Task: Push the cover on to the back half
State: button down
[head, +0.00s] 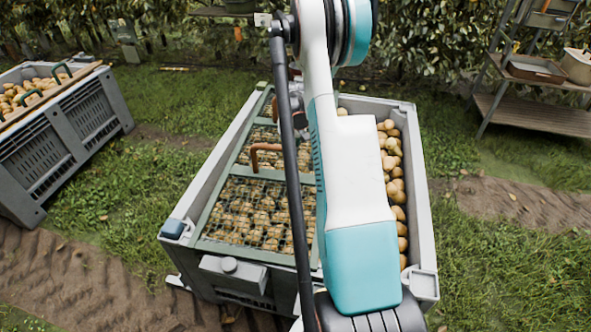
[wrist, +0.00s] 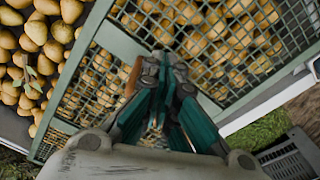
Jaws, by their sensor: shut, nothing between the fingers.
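The cover (head: 262,173), a green frame with dark wire mesh, lies over the left part of the grey pear bin (head: 420,205). Pears show through its mesh. Uncovered pears (head: 392,165) show in the right part. A copper-coloured handle (head: 265,150) stands up from the cover's middle. My gripper is mostly hidden behind my arm in the head view. In the wrist view my gripper (wrist: 165,78) is shut and empty, above the mesh. The cover's frame bar (wrist: 85,62) runs diagonally there, with bare pears left of it. An orange-brown part, perhaps a handle, shows close beside the fingers.
A second grey bin (head: 60,145) with pears and a wooden board on its rim stands at the left. A shelf rack (head: 535,112) with containers stands at the back right. Grass and bare soil lie around the bin. Leafy plants line the back.

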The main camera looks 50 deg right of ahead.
jog(key=f+b, duration=0.1)
jog(key=f, duration=0.3)
jog(key=s+d+f+b, duration=0.1)
jog(key=f, duration=0.3)
jog(key=f+b, duration=0.2)
jog(key=f, duration=0.2)
jog(key=shift+s+d+f, duration=0.1)
jog(key=shift+s+d, duration=0.1)
jog(key=shift+s, duration=0.05)
jog(key=w+d, duration=0.1)
jog(key=w+b, duration=0.1)
jog(key=shift+w+d, duration=0.35)
jog(key=shift+d, duration=0.05)
jog(key=shift+w+d+r, duration=0.2)
jog(key=shift+w+r, duration=0.05)
jog(key=shift+w, duration=0.05)
jog(key=shift+w+d, duration=0.7)
jog(key=shift+w, duration=0.3)
